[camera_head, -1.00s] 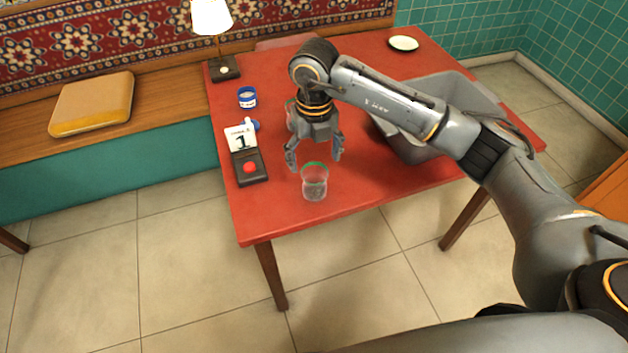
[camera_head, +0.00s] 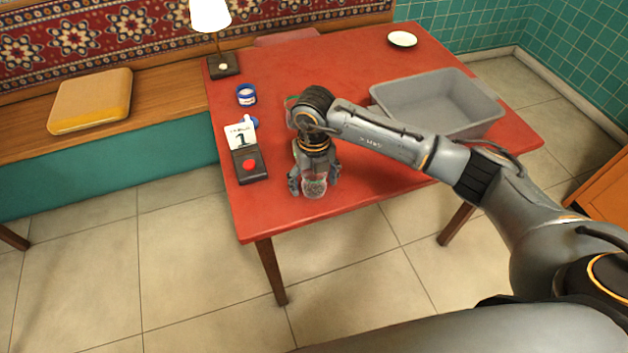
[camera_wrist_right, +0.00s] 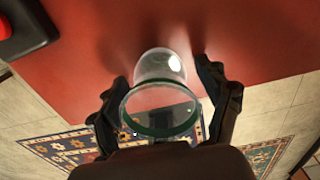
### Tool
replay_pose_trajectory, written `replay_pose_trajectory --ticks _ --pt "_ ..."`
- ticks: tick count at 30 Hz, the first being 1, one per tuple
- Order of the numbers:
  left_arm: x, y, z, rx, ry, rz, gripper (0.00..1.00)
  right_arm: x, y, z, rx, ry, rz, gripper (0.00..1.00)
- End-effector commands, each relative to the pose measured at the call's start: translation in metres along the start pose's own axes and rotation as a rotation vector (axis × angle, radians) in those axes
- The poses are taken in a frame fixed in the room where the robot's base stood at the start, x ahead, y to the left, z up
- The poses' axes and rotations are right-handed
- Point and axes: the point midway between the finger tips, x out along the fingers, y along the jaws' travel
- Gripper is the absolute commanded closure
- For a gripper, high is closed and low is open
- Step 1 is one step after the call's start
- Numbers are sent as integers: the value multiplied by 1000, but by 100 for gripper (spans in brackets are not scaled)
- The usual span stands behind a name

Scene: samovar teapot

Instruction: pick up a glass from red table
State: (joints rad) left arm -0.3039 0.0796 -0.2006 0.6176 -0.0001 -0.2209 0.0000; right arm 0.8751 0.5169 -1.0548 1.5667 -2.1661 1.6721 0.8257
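A clear glass (camera_head: 314,187) with a green rim stands upright on the red table (camera_head: 400,190) near its front edge. In the right wrist view the glass (camera_wrist_right: 160,66) sits between the fingers of my right gripper (camera_wrist_right: 168,100). In the head view my right gripper (camera_head: 314,184) points down over the glass, one finger on each side. The fingers look spread, with a small gap to the glass at the right. Another green-rimmed glass (camera_head: 290,101) is mostly hidden behind my right wrist. My left gripper is out of view.
A black box with a red button (camera_head: 250,166) and a calendar card (camera_head: 241,135) stand left of the gripper. A blue-and-white jar (camera_head: 246,95), a lamp (camera_head: 212,18), a grey bin (camera_head: 440,100) and a plate (camera_head: 403,39) stand further back. The front right tabletop is clear.

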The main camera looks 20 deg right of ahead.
Motion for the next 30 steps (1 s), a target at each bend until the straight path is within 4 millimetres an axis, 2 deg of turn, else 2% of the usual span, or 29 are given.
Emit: replay_pose_trajectory --ticks 1,6,8,20,26,30 --pt "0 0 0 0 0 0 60 0 0 0 0 0 0 38" --pt "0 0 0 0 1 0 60 0 0 0 0 0 0 73" --pt "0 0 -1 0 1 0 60 0 0 0 0 0 0 83" --pt "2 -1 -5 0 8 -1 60 -8 0 1 0 -2 2 83" --pt "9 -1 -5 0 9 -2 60 -34 0 0 -1 -5 1 83" --pt "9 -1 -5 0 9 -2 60 -65 6 -26 -5 -6 2 83"
